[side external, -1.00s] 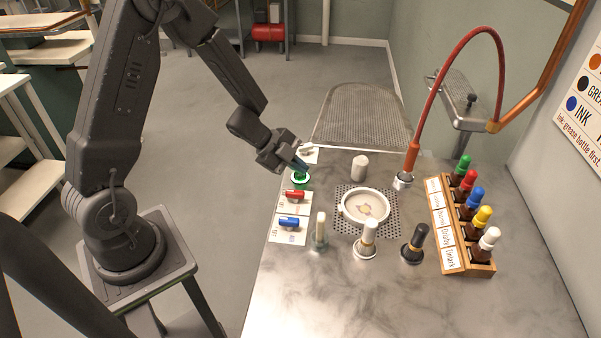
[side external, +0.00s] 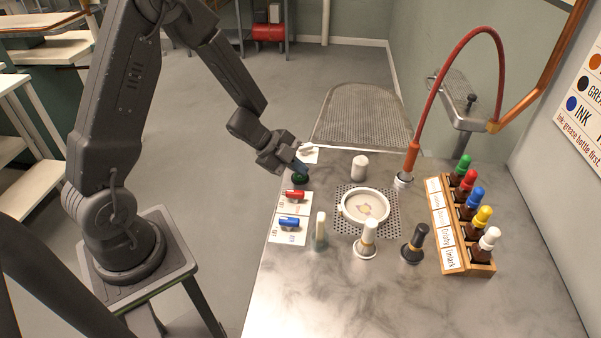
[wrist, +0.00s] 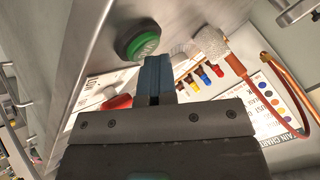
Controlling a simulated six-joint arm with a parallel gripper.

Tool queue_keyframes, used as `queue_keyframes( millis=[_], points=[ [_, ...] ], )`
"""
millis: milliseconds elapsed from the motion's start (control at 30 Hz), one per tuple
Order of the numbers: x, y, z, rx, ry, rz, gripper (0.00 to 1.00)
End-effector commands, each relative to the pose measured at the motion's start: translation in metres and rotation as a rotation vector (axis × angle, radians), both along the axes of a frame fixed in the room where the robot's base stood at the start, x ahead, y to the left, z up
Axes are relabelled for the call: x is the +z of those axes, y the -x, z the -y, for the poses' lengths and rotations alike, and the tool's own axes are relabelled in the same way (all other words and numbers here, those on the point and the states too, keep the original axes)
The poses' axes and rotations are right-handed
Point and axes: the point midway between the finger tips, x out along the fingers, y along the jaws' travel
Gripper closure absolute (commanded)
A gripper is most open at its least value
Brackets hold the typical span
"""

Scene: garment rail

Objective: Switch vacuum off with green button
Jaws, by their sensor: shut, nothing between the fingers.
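The green button (side external: 300,180) is a round knob at the far left edge of the steel table. It looks dark green and unlit in the side view. In the wrist view the green button (wrist: 138,43) shows a green rim and a paler face with faint marking. My gripper (side external: 302,169) is right at the button, its fingers partly covering it in the side view. In the wrist view my gripper (wrist: 154,72) has its blue-grey fingers together, empty, with tips beside the button's lower edge. I cannot tell whether they touch it.
A red switch (side external: 293,194) and a blue switch (side external: 289,222) sit close in front of the button. A round white dish (side external: 367,207) stands on a perforated plate. Several bottles fill a wooden rack (side external: 447,227) at the right. The table's front is clear.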

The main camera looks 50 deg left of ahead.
Motion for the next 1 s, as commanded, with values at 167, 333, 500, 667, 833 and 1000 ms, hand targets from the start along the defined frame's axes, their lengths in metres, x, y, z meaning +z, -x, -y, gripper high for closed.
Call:
queue_keyframes(
  millis=[167, 333, 500, 667, 833, 1000],
  points=[
    [0.001, 0.001, 0.0, -0.002, 0.0, -0.003, 1.0],
    [0.004, 0.001, 0.0, -0.002, 0.0, 0.0, 1.0],
    [0.019, 0.0, 0.0, -0.003, 0.0, 0.004, 1.0],
    [0.034, 0.0, 0.001, -0.003, 0.0, 0.004, 1.0],
    [0.05, 0.0, 0.001, -0.004, 0.0, 0.005, 1.0],
    [0.061, 0.0, 0.0, -0.003, 0.0, 0.003, 1.0]
  ],
)
